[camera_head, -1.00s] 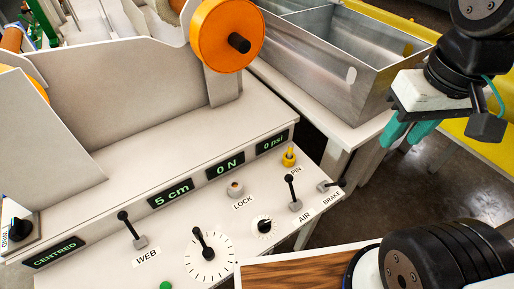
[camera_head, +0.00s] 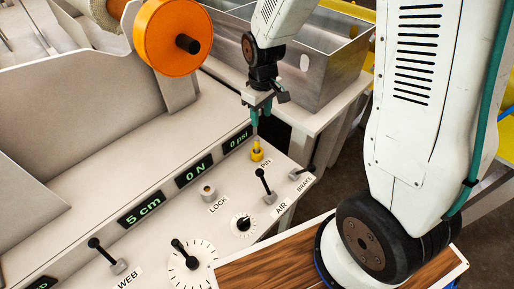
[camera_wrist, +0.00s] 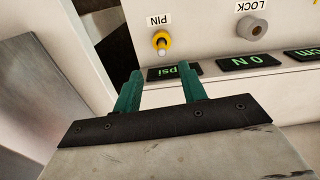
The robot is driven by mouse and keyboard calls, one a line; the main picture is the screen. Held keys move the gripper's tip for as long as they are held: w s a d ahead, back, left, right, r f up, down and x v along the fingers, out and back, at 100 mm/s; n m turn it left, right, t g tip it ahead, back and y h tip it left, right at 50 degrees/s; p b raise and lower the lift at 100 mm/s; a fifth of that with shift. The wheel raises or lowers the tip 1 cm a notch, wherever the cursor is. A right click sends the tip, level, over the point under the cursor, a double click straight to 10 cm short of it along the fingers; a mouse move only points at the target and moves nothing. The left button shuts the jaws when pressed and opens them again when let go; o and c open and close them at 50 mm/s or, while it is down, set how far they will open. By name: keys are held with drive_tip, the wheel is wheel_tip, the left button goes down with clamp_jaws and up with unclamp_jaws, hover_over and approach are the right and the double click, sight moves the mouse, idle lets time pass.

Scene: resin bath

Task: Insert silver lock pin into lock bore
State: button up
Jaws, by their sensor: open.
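The silver lock pin (camera_wrist: 162,52) stands in a yellow holder (camera_head: 256,153) by the PIN label; only a small pale tip is clear in the wrist view. The lock bore (camera_head: 208,191) is a grey round collar with a dark centre by the LOCK label, left of the holder; it also shows in the wrist view (camera_wrist: 252,27). My gripper (camera_head: 257,108) is above the holder with green fingers pointing down. In the wrist view its fingers (camera_wrist: 160,74) are apart with nothing between them, and the pin lies just beyond them.
Dials (camera_head: 243,224) sit in front of the bore. An orange roller (camera_head: 165,45) and a metal tank (camera_head: 325,70) stand behind.

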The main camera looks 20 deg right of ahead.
sight(257, 139)
drive_tip(key=shift+n, duration=0.6)
drive_tip(key=f, duration=0.2)
drive_tip(key=w+f, duration=0.1)
drive_tip(key=f, duration=0.2)
drive_tip(key=w+f, duration=0.1)
drive_tip(key=f, duration=0.1)
drive_tip(key=shift+a+f, duration=0.35)
drive_tip(key=shift+f, duration=0.05)
drive_tip(key=f, duration=0.7)
drive_tip(key=shift+s+f, duration=0.2)
drive_tip(key=shift+f, duration=0.1)
clamp_jaws()
